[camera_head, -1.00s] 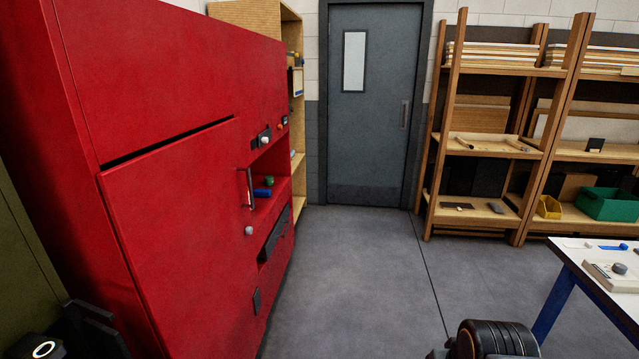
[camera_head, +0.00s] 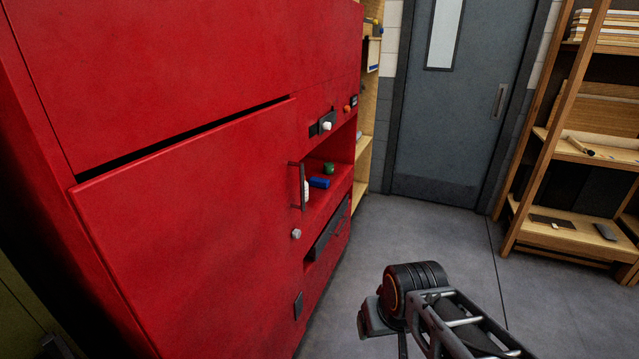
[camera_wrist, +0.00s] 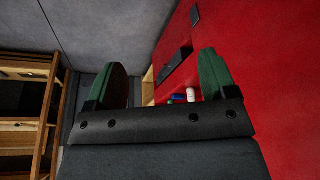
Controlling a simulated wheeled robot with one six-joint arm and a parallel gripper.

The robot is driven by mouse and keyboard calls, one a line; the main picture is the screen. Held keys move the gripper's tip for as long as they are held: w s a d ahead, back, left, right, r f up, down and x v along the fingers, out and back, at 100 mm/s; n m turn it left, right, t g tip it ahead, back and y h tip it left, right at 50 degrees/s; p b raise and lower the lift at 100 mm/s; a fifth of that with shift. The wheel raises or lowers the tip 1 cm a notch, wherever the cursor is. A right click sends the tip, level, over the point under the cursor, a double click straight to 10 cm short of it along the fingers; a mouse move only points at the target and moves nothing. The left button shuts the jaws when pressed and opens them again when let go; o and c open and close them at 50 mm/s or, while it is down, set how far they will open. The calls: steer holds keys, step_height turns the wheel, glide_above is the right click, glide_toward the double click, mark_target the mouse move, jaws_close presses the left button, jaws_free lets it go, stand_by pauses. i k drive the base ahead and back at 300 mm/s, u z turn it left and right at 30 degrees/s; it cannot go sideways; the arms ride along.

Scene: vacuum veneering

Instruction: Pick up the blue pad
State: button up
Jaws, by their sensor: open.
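A small blue object (camera_head: 319,183), which looks like the blue pad, lies in the open niche of the red cabinet, below and left of a green round item (camera_head: 329,168). In the wrist view a bit of blue (camera_wrist: 179,98) shows between the fingers, beside a white item (camera_wrist: 191,95). My gripper (camera_wrist: 162,62) has its two green fingers spread wide with nothing between them. It is well away from the niche and touches nothing. In the head view my arm shows at the lower right, but the fingers cannot be made out.
The red cabinet (camera_head: 190,220) fills the left, with a bar handle (camera_head: 303,186) and round knob (camera_head: 296,234) by the niche. A slot (camera_head: 330,232) lies below. A grey door (camera_head: 448,110) and wooden shelves (camera_head: 570,150) stand behind. The floor (camera_head: 400,235) between is clear.

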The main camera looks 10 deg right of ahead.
mark_target(314, 182)
steer(key=z, duration=0.05)
steer(key=k, duration=0.4)
steer(key=z, duration=0.95)
steer(key=i, duration=1.9)
steer(key=u, duration=0.75)
steer(key=i, duration=0.9)
steer(key=u, duration=1.2)
steer(key=i, duration=0.3)
steer(key=u, duration=0.25)
